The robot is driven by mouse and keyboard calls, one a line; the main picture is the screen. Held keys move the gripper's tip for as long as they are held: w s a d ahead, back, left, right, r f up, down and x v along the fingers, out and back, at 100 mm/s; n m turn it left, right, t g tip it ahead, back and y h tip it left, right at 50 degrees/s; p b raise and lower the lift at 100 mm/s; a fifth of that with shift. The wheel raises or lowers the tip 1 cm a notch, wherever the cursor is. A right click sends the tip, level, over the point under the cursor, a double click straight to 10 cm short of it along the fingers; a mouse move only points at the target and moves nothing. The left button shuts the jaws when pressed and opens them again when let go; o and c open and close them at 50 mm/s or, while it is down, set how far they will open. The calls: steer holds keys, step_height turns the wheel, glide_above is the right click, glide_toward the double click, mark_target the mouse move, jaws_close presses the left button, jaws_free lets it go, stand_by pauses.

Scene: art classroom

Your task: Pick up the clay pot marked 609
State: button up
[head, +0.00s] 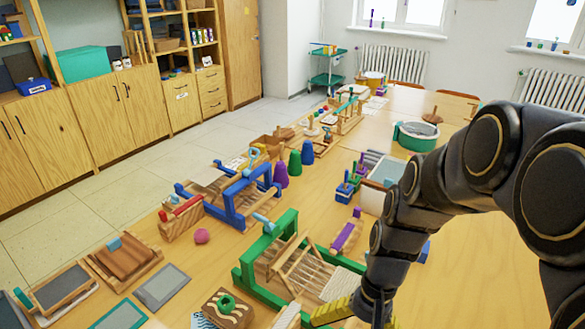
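I cannot make out a clay pot with the number 609 in the head view; no such marking is readable. My dark arm comes in from the right and bends down over the table (476,270). My gripper (364,310) is at the bottom edge, low by the front of a green-framed wooden loom (250,277). Its fingers are cut off or hidden, so I cannot see whether it is open or holds anything. A yellow piece (333,311) shows just left of it; I cannot tell whether they touch. The arm hides part of the table.
A blue-framed wooden loom (232,205) and purple, green and blue cones (294,165) stand farther back. A pink ball (202,236), slates (161,287) and a wooden block (228,308) lie left. Bare tabletop shows right of my arm.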

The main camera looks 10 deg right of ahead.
steer(key=w+d+f+m+t+y, duration=0.2)
steer(key=w+d+f+m, duration=0.1)
steer(key=d+f+m, duration=1)
steer(key=a+f+n, duration=0.1)
steer(key=f, duration=0.1)
steer(key=a+f+n, duration=0.1)
steer(key=a+f, duration=0.1)
steer(key=f, duration=0.1)
steer(key=a+f+n, duration=0.1)
steer(key=f, duration=0.2)
steer(key=shift+s+a+f+g, duration=0.15)
steer(key=shift+s+a+g, duration=0.05)
steer(key=shift+s+g, duration=0.1)
steer(key=c, duration=1.1)
